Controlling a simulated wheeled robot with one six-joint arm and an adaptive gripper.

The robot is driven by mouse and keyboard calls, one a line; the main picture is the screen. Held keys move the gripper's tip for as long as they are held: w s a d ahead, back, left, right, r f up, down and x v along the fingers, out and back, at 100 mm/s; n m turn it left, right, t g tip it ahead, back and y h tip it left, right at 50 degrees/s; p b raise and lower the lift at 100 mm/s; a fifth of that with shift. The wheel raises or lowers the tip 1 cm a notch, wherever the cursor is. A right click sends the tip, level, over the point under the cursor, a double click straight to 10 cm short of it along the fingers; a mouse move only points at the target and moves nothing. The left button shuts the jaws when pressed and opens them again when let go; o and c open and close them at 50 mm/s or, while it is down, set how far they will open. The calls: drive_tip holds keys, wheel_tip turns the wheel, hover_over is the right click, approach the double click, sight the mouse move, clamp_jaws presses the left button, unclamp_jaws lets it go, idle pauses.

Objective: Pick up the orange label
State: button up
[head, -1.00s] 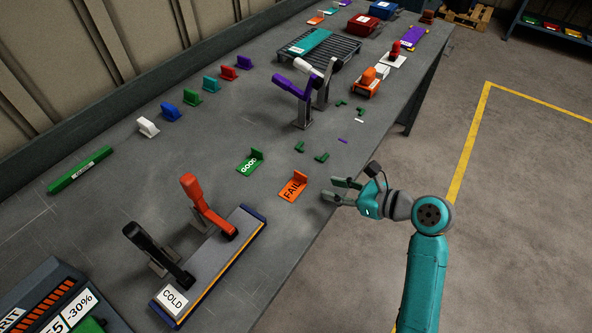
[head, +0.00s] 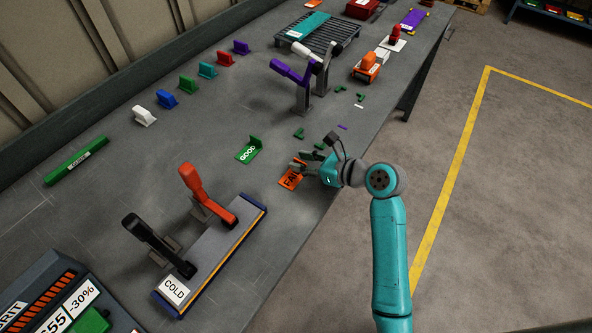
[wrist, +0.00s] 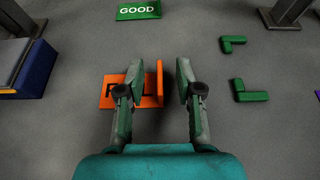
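The orange label (head: 287,182) lies on the grey bench with its upright tab at its right end in the wrist view (wrist: 146,101). Its dark lettering is partly covered by my gripper's left finger. My gripper (wrist: 160,82) is open, its two fingers apart with the label's upright tab between them, nearer the left finger. In the head view my gripper (head: 301,161) reaches in from the bench's right edge over the label. Whether a finger touches the tab cannot be told.
A green GOOD label (head: 248,150) lies just beyond the orange one. Small green L-shaped pieces (wrist: 248,90) lie to the right in the wrist view. A press with a red lever (head: 195,182) and COLD plate stands at the near left.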

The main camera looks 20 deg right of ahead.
sight(300, 161)
drive_tip(key=shift+w+a+f, duration=0.2)
drive_tip(key=shift+w+a, duration=0.05)
drive_tip(key=shift+w, duration=0.15)
clamp_jaws()
drive_tip(key=shift+r, duration=0.15)
wheel_tip(300, 161, up, 10)
drive_tip(key=shift+f, duration=0.1)
idle(0.3)
